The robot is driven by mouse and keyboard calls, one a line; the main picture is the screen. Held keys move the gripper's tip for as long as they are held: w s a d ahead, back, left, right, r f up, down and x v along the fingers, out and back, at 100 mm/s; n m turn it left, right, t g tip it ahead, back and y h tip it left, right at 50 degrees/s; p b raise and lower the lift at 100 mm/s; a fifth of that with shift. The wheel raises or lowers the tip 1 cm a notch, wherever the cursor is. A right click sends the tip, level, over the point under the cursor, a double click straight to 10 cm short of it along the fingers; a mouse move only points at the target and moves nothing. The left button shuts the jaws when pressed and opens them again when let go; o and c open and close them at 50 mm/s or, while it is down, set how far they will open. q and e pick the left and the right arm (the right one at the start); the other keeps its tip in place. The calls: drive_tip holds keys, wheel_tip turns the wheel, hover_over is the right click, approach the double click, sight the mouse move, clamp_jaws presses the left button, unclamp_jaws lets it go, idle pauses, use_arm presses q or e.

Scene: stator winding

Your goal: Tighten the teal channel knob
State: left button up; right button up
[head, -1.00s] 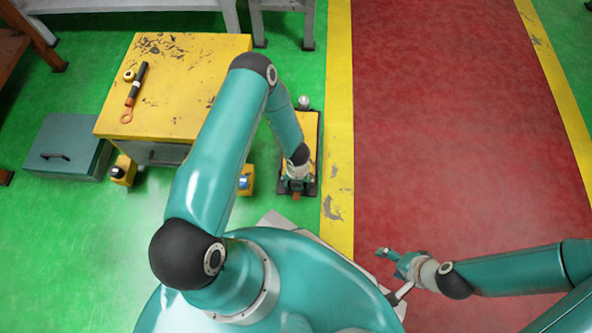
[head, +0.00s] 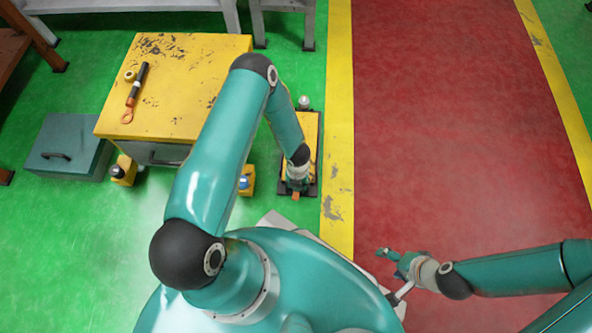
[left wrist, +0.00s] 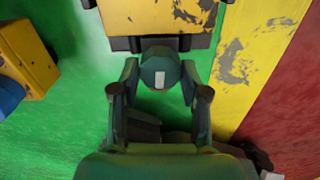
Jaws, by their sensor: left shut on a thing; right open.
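The teal knob (left wrist: 160,66), with a white mark on its face, shows in the left wrist view at the near end of a yellow plate on a dark base. My left gripper (left wrist: 160,84) is shut on it, one finger on each side. In the head view my left gripper (head: 297,184) is at the near end of the yellow plate fixture (head: 313,135), and the knob is hidden there. My right gripper (head: 391,257) is open and empty at the lower right, far from the knob.
A yellow cabinet (head: 190,85) with a black-and-orange tool (head: 136,85) on top stands left of my left arm. Small yellow blocks carry a black knob (head: 117,171) and a blue knob (head: 244,182). A teal case (head: 65,150) lies at left. The red floor (head: 450,120) is clear.

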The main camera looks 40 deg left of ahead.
use_arm(q)
drive_tip(key=m, duration=0.4)
drive_tip(key=shift+s+a+m+p, duration=0.1)
drive_tip(key=shift+m+p, duration=0.2)
drive_tip(key=shift+p, duration=0.05)
drive_tip(key=m, duration=0.4)
drive_tip(key=shift+m, duration=0.3)
drive_tip(key=m, duration=0.4)
drive_tip(key=shift+m, duration=0.3)
drive_tip(key=m, duration=0.4)
drive_tip(key=shift+m, duration=0.3)
drive_tip(key=m, duration=0.4)
drive_tip(key=shift+d, duration=0.2)
drive_tip(key=m, duration=0.7)
drive_tip(key=shift+s+m, duration=0.1)
drive_tip(key=shift+m, duration=2.1)
